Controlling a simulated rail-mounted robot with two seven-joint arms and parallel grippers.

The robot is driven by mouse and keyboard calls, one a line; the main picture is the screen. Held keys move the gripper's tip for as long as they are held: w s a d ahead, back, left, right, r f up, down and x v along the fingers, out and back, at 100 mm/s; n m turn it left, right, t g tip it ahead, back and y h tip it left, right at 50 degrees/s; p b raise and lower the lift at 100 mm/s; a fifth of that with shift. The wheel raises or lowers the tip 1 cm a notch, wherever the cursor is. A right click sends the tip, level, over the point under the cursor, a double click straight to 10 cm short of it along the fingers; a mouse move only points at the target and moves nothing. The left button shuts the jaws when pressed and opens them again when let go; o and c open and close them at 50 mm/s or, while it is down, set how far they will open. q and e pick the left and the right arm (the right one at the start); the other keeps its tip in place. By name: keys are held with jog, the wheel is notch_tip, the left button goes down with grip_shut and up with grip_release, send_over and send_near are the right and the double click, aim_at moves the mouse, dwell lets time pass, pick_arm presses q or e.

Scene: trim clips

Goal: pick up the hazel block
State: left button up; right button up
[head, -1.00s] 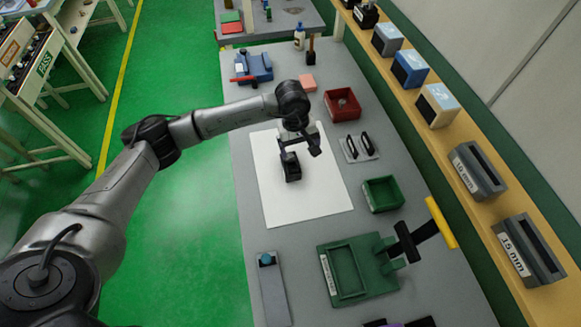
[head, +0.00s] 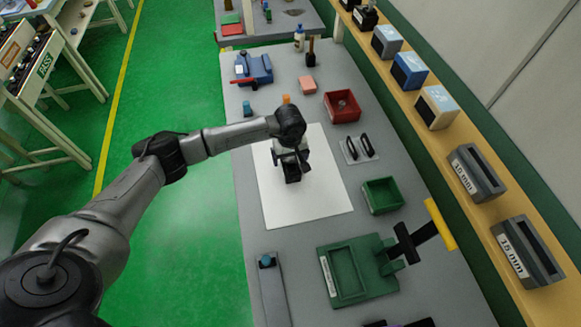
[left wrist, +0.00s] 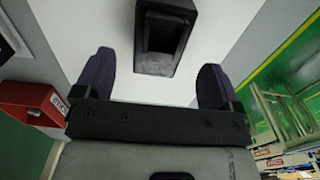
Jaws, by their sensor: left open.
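No block in view is clearly hazel by colour. A dark, hollow, box-shaped block (head: 292,175) stands on the white sheet (head: 315,202), directly under my left gripper (head: 289,157). In the left wrist view the same dark block (left wrist: 164,42) shows its open top, between and beyond the two purple fingers of my left gripper (left wrist: 155,66). The fingers are wide apart and I see no contact with it. A salmon block (head: 307,85) and a small orange block (head: 286,99) lie farther back. My right gripper is not seen.
A red bin (head: 342,106) and a green bin (head: 382,195) stand right of the sheet, with two black handles (head: 359,147) between them. A green fixture (head: 355,270) is at the front, a blue vise (head: 254,68) at the back left. The sheet's front part is clear.

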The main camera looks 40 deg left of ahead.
aim_at(291, 164)
pick_arm(q)
jog(key=shift+d+f, duration=0.15)
jog(key=shift+f, duration=2)
jog(key=shift+c, duration=0.2)
jog(key=c, duration=1)
